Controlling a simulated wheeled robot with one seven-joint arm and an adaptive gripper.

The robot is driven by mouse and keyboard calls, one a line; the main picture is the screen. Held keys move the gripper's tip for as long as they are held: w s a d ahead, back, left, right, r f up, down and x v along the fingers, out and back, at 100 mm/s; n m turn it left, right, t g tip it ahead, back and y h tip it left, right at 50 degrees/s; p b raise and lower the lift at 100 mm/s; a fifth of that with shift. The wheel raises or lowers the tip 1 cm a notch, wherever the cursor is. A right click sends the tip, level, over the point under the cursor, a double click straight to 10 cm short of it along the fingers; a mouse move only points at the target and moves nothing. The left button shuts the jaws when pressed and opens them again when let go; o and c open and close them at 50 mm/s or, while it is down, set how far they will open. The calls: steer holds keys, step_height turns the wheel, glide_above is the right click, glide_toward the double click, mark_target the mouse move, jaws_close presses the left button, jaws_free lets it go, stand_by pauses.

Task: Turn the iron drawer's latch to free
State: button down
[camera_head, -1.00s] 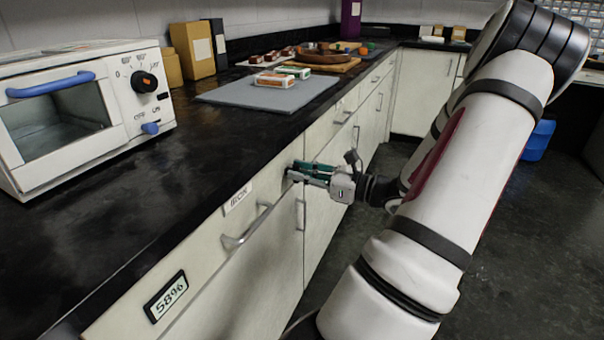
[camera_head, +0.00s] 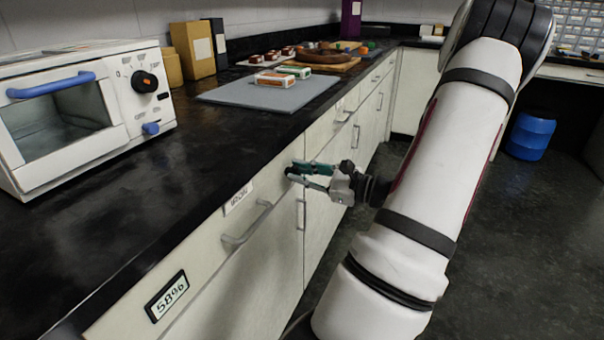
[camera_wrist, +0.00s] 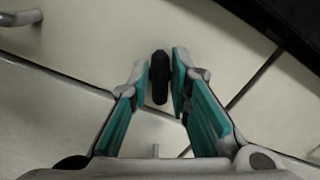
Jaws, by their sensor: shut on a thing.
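The iron drawer (camera_head: 205,250) is a pale front under the black counter, with an "IRON" label (camera_head: 238,197) and a grey bar handle (camera_head: 247,226). It looks closed. Its latch (camera_wrist: 160,78) is a small black bar near the drawer's edge, standing upright in the wrist view. My gripper (camera_wrist: 160,76) is shut on the latch, with one teal-padded finger on each side. In the head view my gripper (camera_head: 290,175) reaches the front near the drawer's far top corner, where the fingers hide the latch.
A 58% display (camera_head: 167,297) sits on the front at near left. A white toaster oven (camera_head: 85,110) and a grey mat (camera_head: 268,95) stand on the counter (camera_head: 130,205). Other cabinet handles (camera_head: 301,214) stick out below and beyond.

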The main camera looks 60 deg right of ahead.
steer(key=shift+a+f+n+b, duration=0.1)
steer(key=shift+f+n+b, duration=0.05)
steer(key=shift+n+b, duration=2.6)
steer(key=shift+a+f+n+b, duration=0.15)
steer(key=shift+n+b, duration=1.7)
steer(key=shift+n, duration=1.8)
steer(key=c, duration=1.6)
jaws_free()
steer(key=shift+s+d, duration=0.1)
steer(key=shift+s, duration=0.05)
steer(key=s, duration=1.1)
steer(key=shift+s+d, duration=0.35)
steer(key=shift+d, duration=0.1)
